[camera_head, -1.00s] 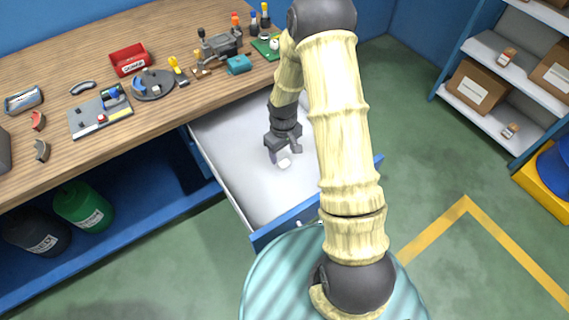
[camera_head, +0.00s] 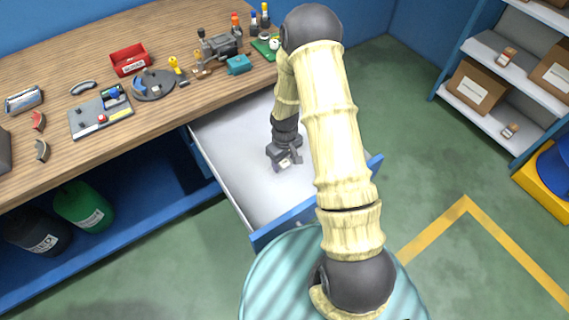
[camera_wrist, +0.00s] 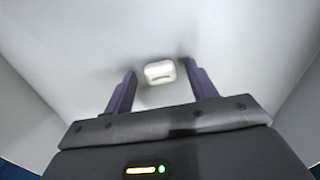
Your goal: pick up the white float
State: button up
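The white float (camera_wrist: 160,72) is a small, rounded pale piece lying on the white floor of the open drawer (camera_head: 240,125). In the wrist view it lies just beyond and between the fingertips, with a gap on each side. In the head view the float (camera_head: 285,162) shows small at my gripper's fingers. My gripper (camera_wrist: 157,68) is open, its two dark purple fingers apart and pointing at the float. It also shows in the head view (camera_head: 286,165), low inside the drawer. I cannot tell how high the fingertips are above the drawer floor.
The drawer's blue front (camera_head: 290,220) and side walls surround my gripper. The wooden workbench (camera_head: 60,140) behind holds a red bin (camera_head: 129,60), a vise (camera_head: 218,44) and several small parts. Shelves (camera_head: 500,75) stand at the right. The drawer floor around the float is bare.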

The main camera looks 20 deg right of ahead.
jog(key=c, duration=0.9)
jog(key=shift+r, duration=0.1)
notch_tip(320, 180, up, 10)
jog(key=shift+f, duration=0.1)
notch_tip(320, 180, up, 14)
jog(key=m+p, duration=0.4)
jog(key=p, duration=2)
send_over(285, 162)
jog(key=shift+a+r+m+p, duration=0.25)
jog(key=shift+r+m+p, duration=0.25)
jog(key=shift+p, duration=0.35)
